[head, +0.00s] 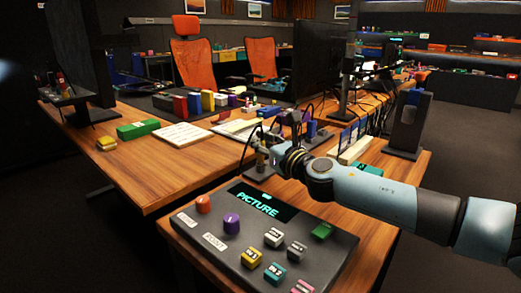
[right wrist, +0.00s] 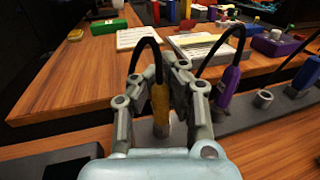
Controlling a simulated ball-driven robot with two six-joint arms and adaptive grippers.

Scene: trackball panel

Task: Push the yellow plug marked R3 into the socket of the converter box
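My right gripper (head: 268,150) reaches over the desk from the right. In the right wrist view its fingertips (right wrist: 161,76) have closed in on both sides of the yellow plug (right wrist: 160,105). The plug stands upright with a black cable curving from its top; its R3 mark is not readable. Its metal lower end points down at a dark grey box (right wrist: 240,122); I cannot tell whether it is seated there. A purple plug (right wrist: 228,90) with its own cable stands just right of the gripper. A round metal socket (right wrist: 263,98) lies farther right. My left gripper is not in view.
A blue plug (right wrist: 304,76) stands past the socket. A control panel (head: 215,262) with coloured knobs and a PICTURE display (head: 262,203) lies in front. Bare desk (head: 150,172) is left of the gripper.

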